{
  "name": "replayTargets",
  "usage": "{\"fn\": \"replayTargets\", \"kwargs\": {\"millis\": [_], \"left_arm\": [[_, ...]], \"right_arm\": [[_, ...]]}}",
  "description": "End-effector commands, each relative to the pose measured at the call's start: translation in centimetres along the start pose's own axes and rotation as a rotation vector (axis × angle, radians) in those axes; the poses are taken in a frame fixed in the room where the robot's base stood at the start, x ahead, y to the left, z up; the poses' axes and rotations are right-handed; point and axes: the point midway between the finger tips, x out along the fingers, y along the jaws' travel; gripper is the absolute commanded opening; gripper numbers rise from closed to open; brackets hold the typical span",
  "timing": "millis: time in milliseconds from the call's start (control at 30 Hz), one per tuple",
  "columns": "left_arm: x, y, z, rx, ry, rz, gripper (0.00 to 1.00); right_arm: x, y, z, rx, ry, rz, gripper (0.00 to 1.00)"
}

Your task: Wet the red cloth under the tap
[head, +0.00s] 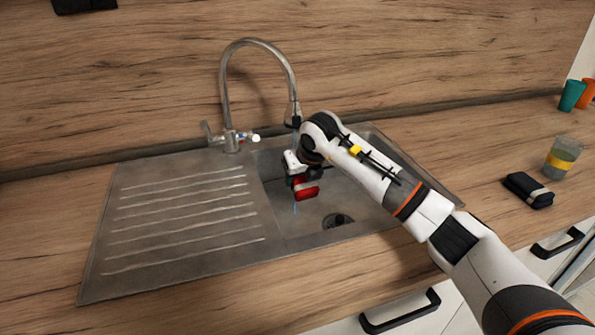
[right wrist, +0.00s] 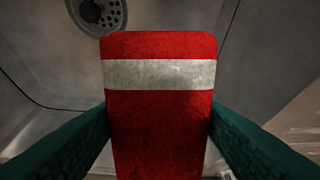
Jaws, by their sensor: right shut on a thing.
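The red cloth (head: 307,191), with a pale grey band, is in my right gripper (head: 299,178) over the sink basin (head: 362,196), below the tap's spout (head: 292,114). In the right wrist view the red cloth (right wrist: 160,125) is between the two dark green fingers of my right gripper (right wrist: 160,122), which is shut on it. A thin bluish streak, like running water, shows under the spout and again below the cloth. I cannot tell how wet the cloth is. The tap (head: 231,140) stands behind the sink. My left gripper is out of view.
The ribbed drainboard (head: 180,220) on the left is bare. The drain (head: 338,220) is in the basin floor. At right are a black banded cloth (head: 527,190), a glass with a yellow band (head: 563,157), a teal cup (head: 571,96) and an orange cup (head: 588,93).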

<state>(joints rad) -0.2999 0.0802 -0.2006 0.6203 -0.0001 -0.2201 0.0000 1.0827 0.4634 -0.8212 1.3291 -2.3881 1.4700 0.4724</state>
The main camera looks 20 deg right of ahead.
Motion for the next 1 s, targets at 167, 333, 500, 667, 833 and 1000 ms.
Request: {"fn": "replayTargets", "kwargs": {"millis": [167,333,500,667,833,1000], "left_arm": [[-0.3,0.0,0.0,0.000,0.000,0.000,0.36],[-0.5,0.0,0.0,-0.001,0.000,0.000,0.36],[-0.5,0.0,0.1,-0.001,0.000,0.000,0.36],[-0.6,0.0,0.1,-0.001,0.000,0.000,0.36],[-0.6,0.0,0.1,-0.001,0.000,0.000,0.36],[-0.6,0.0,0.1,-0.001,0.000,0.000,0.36]], "right_arm": [[-0.7,0.1,1.3,0.000,-0.001,0.001,0.34],[-1.4,0.0,2.5,-0.001,0.000,0.000,0.34],[-2.0,0.0,3.7,-0.001,0.000,0.000,0.34],[-2.5,0.0,4.6,-0.001,-0.001,0.000,0.34],[-2.7,0.0,4.8,0.001,0.000,0.000,0.34],[-2.6,0.0,4.8,0.001,0.000,0.000,0.34]]}}
